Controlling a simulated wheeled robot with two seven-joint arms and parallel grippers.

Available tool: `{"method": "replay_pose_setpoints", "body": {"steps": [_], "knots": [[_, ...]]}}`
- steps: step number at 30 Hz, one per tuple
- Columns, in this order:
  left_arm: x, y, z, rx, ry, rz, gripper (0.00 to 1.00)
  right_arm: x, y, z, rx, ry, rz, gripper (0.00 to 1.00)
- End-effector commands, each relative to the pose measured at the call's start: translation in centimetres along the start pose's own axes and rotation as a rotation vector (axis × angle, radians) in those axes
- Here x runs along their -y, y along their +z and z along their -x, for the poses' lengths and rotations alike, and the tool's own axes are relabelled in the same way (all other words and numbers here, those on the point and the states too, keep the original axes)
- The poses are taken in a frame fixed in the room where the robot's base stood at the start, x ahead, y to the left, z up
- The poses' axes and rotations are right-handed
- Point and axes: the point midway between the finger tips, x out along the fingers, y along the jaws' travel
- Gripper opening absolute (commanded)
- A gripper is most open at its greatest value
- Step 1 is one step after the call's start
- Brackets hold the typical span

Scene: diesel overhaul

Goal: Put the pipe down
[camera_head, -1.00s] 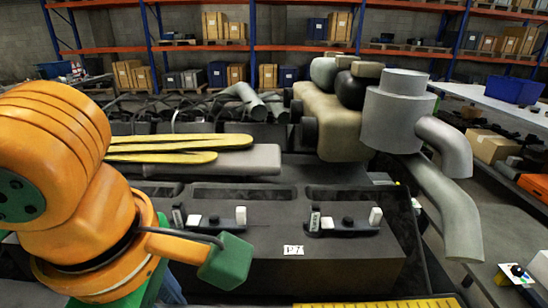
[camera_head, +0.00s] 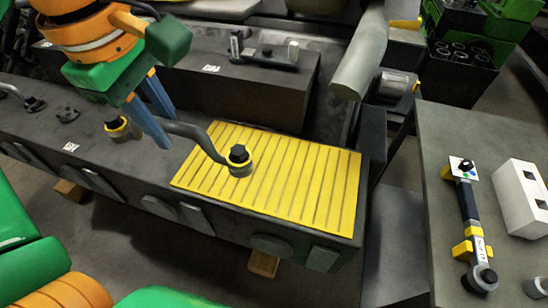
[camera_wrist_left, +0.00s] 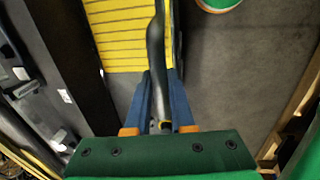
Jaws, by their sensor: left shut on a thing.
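The pipe (camera_head: 203,137) is a dark grey, S-bent tube with a black-capped, yellow-ringed fitting at each end. My left gripper (camera_head: 167,130) is shut on it between the ends, with blue fingers on either side. The right-hand end is over the yellow ribbed mat (camera_head: 310,180); whether it touches is unclear. The left-hand end is over the dark bench surface beside the mat. In the left wrist view, the pipe (camera_wrist_left: 155,45) runs away from between the blue fingers (camera_wrist_left: 158,80), across the mat's edge. My right gripper is not in view.
A dark block (camera_head: 225,85) with a small fixture stands behind. A large grey pipe (camera_head: 362,55) hangs behind the mat. A grey table (camera_head: 450,140) at right holds a tool (camera_head: 470,205) and white box (camera_head: 522,198).

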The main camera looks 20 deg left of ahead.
Motion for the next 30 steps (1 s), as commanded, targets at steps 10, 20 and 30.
{"method": "replay_pose_setpoints", "body": {"steps": [10, 20, 30], "knots": [[-6.7, 5.9, -7.4, 0.000, -0.007, -0.003, 0.00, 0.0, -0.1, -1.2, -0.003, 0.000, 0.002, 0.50], [-7.9, 7.4, -12.5, 0.000, -0.003, 0.000, 0.00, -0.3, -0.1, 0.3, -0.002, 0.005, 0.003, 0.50], [-7.8, 7.4, -14.0, 0.002, 0.001, 0.002, 0.00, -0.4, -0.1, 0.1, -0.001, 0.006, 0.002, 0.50]]}}
